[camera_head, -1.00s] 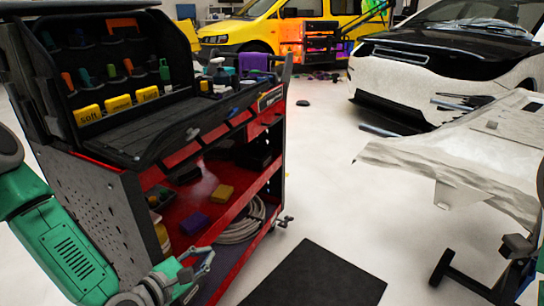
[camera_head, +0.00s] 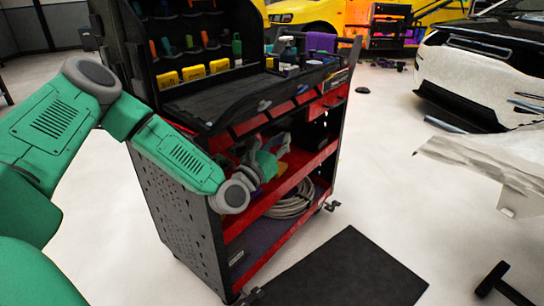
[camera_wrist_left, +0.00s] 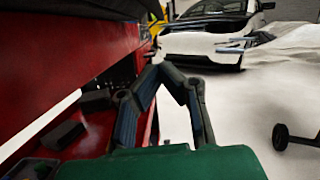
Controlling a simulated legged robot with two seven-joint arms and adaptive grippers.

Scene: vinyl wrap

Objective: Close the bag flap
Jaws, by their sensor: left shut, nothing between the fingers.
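The black tool bag (camera_head: 208,100) lies open on top of the red and black cart. Its flap (camera_head: 165,33) stands upright at the back, with several tools and yellow items held in it. My left gripper (camera_head: 275,148) is at the cart's open side, below the bag and above the red middle shelf. It is partly hidden by my wrist in the head view. In the left wrist view my left gripper's fingers (camera_wrist_left: 170,70) are shut with nothing between them. The gripper is apart from the flap. My right gripper is in neither current view.
The cart (camera_head: 180,215) has a perforated side panel, and a coiled hose (camera_head: 292,203) lies on its lower shelf. The cart's red edge (camera_wrist_left: 75,65) is close beside the left gripper. A white car (camera_head: 470,75) stands behind.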

